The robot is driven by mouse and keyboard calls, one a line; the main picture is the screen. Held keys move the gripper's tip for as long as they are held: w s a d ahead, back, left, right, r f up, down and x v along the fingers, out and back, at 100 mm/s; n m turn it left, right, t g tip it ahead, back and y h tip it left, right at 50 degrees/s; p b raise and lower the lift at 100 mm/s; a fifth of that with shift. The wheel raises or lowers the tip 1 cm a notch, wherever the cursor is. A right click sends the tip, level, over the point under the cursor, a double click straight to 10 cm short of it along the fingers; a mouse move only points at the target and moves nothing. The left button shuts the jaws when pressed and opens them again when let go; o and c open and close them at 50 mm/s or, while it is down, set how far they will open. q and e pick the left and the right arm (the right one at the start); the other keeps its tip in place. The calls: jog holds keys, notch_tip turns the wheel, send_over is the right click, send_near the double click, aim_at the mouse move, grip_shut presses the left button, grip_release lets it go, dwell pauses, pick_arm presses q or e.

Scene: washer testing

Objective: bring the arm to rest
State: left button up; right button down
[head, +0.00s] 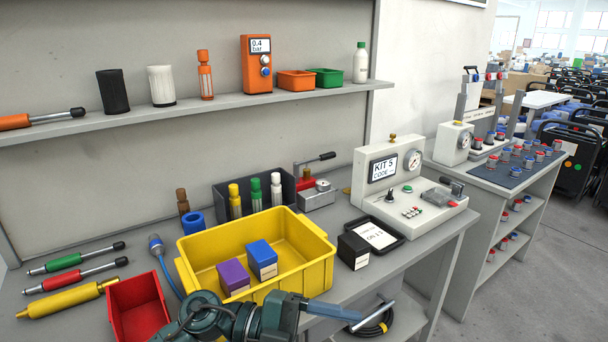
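My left arm crosses the bottom edge in the head view, in front of the yellow bin. Its gripper (345,312) points right, past the front edge of the bench. It is seen from the side, and its fingers overlap in the picture, so I cannot tell whether they are open or shut. No object shows clearly between them. My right gripper is not in view.
The yellow bin (318,262) holds a purple block (233,276) and a blue block (262,259). A red bin (139,306) stands left of my arm. A black box (353,250) and the KIT 5 test unit (432,207) stand right. A coiled hose lies below the bench.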

pick_arm(q)
jog(key=w+a+r+n+t+h+p, duration=0.1)
jog(key=w+a+n+t, duration=0.1)
jog(key=n+t, duration=0.55)
jog(key=w+a+r+n+t+h, duration=0.1)
jog(key=w+a+n+t, duration=0.15)
jog(key=n+t, duration=0.5)
jog(key=a+f+n+t+y, duration=0.5)
jog(key=a+f+n+y, duration=0.2)
jog(key=f+n+y, duration=0.15)
jog(key=s+a+f+n+g+y+p, duration=0.1)
jog(key=s+a+f+n+g+y, duration=0.1)
jog(key=s+f, duration=0.4)
jog(key=s+a+f+n+g+y, duration=0.3)
jog(key=s+a+f+g+y, duration=0.1)
jog(key=f, duration=0.5)
jog(key=shift+s+a+y+p, duration=0.4)
jog(key=shift+s+a+y, duration=0.15)
jog(key=shift+s, duration=0.4)
